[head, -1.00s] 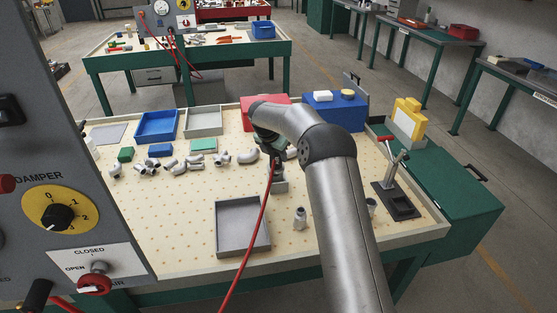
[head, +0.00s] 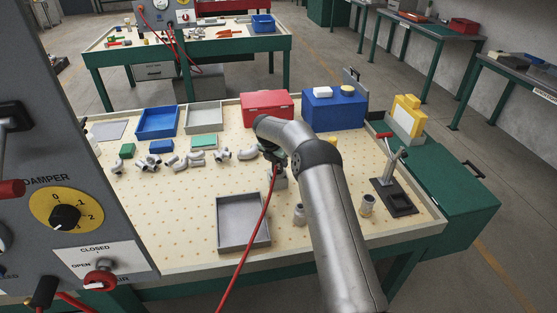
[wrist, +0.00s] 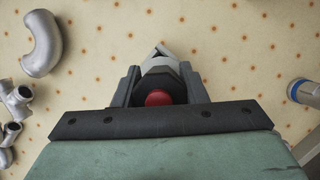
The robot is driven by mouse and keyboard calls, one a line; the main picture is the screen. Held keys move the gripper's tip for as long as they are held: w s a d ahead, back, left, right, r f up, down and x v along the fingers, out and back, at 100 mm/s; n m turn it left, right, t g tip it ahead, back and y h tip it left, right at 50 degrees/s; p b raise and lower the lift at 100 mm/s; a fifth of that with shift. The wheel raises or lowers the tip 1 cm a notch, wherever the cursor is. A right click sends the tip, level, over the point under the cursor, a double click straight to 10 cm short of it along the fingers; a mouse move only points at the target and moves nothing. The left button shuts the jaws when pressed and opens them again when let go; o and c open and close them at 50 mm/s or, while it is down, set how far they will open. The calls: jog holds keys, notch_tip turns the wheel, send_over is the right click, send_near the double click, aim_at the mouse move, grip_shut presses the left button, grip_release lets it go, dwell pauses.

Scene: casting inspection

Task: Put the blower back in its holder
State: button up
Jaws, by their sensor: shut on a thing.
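My gripper (wrist: 160,88) is shut on the blower (wrist: 162,77), seen in the wrist view as a dark and grey body with a round red end between the jaws. In the head view my gripper (head: 273,158) is over the middle of the pegboard table, mostly covered by my arm. A red hose (head: 256,232) runs from it down to the front edge. A grey block (head: 279,181) stands just below the gripper; I cannot tell whether it is the holder or whether the blower touches it.
Pipe fittings (head: 222,155) lie left of the gripper. A grey tray (head: 243,222) is in front. Red (head: 267,107) and blue (head: 334,111) boxes stand behind. A control panel (head: 60,170) fills the left.

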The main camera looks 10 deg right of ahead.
jog(key=o, duration=1)
jog(key=shift+f, duration=0.1)
jog(key=w+b+v, duration=0.1)
jog(key=b+v, duration=0.3)
jog(key=v, duration=1.2)
jog(key=s+r+m, duration=0.5)
jog(key=s, duration=0.4)
jog(key=s+d+f+m+g+y, duration=0.1)
jog(key=s+f+m, duration=0.1)
jog(key=s+m, duration=0.5)
jog(key=s+d+f+m+g+y, duration=0.1)
jog(key=s+m, duration=0.6)
jog(key=s, duration=1.3)
jog(key=s+d+f+m+y, duration=0.1)
jog(key=s+f+m, duration=0.2)
jog(key=s+m, duration=0.5)
jog(key=s, duration=0.6)
jog(key=shift+d+g, duration=0.35)
jog(key=shift+g, duration=0.05)
